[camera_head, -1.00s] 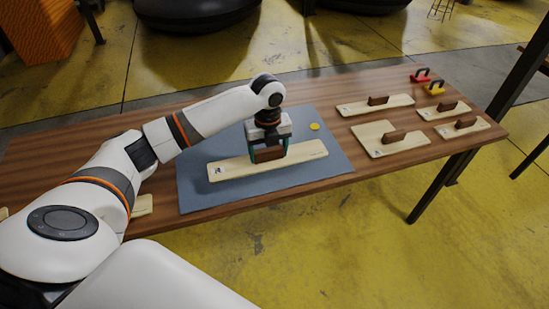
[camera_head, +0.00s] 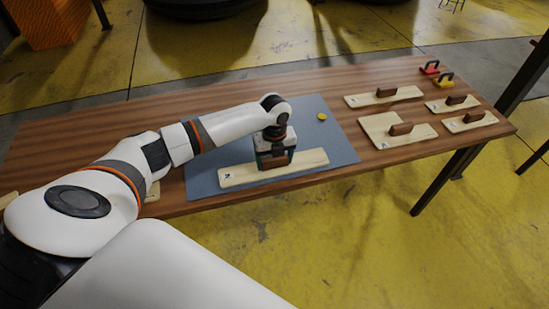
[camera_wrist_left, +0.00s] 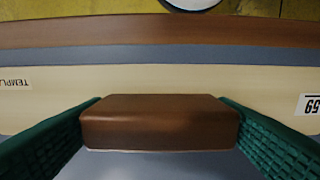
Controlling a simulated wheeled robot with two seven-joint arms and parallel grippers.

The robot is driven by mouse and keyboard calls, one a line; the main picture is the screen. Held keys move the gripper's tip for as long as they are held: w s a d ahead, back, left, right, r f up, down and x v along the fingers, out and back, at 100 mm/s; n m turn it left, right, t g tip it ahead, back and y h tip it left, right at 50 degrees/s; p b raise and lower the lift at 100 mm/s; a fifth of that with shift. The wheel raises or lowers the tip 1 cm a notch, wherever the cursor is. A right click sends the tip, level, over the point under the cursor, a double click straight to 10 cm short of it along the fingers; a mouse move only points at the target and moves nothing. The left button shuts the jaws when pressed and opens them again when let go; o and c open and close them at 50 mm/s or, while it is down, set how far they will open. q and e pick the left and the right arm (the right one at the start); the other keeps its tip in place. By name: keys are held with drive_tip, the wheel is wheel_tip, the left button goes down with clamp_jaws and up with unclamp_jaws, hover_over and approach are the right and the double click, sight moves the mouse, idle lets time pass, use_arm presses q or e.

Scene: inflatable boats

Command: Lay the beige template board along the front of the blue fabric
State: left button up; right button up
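The beige template board (camera_head: 238,177) is over the front part of the blue fabric (camera_head: 312,119), its long side roughly parallel to the fabric's front edge. My left gripper (camera_head: 275,160) is above it, shut on the board's brown handle. In the left wrist view the green fingers (camera_wrist_left: 160,125) press on both ends of the brown handle (camera_wrist_left: 160,120). There the board (camera_wrist_left: 200,78) shows printed labels, and a strip of blue fabric (camera_wrist_left: 160,54) lies between it and the table edge. Whether the board touches the fabric I cannot tell. My right gripper is not in view.
The wooden table (camera_head: 110,122) has several other beige boards with brown handles at the right, such as one larger board (camera_head: 385,140). Red (camera_head: 429,71) and yellow (camera_head: 443,83) handled tools stand at the far right.

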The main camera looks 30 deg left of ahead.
use_arm(q)
drive_tip(key=o, duration=0.3)
drive_tip(key=shift+o, duration=0.2)
drive_tip(key=shift+r, duration=0.1)
wheel_tip(320, 180, up, 12)
drive_tip(key=shift+b, duration=0.35)
